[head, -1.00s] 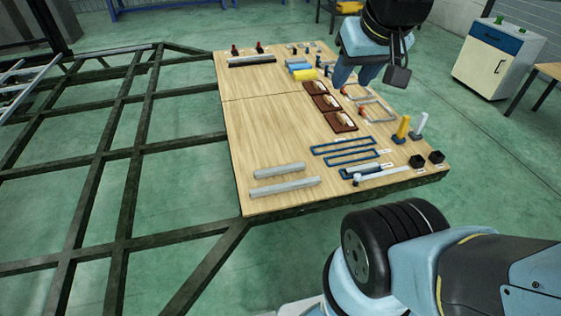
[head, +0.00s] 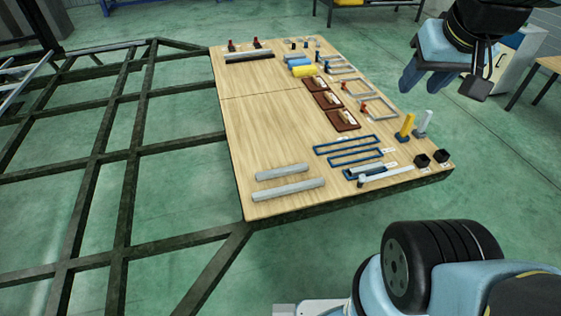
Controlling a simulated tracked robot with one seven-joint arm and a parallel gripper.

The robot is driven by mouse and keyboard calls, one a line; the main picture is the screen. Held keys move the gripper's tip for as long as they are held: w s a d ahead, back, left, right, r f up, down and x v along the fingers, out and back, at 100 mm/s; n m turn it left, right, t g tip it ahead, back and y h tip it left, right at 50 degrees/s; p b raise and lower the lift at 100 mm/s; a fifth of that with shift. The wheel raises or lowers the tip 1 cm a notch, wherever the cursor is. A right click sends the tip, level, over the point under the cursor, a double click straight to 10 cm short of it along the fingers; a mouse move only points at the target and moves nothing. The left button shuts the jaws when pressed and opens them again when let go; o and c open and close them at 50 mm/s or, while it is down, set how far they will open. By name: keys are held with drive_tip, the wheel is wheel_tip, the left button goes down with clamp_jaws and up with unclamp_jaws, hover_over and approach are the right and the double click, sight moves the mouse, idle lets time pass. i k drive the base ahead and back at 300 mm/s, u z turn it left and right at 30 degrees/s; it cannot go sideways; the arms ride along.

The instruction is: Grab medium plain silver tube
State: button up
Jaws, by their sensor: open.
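Two plain silver square tubes lie side by side at the table's near left: a shorter silver tube (head: 282,171) and, in front of it, a longer silver tube (head: 288,190). At the far end, a thin silver tube (head: 248,51) lies beside a dark one. Which is the medium one I cannot tell for certain. My gripper (head: 424,86) is open and empty at the upper right, in the air to the right of the table in the picture, well apart from the tubes. Its fingers point down.
The wooden table (head: 262,122) also holds blue frames (head: 346,145), brown trowels (head: 343,120), a yellow roll (head: 304,71) and black square cups (head: 422,160). A dark metal chassis frame (head: 122,195) runs along the left. The table's left middle is bare.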

sight(303, 167)
drive_tip(key=z, duration=0.1)
drive_tip(key=i, duration=1)
drive_tip(key=u, duration=0.1)
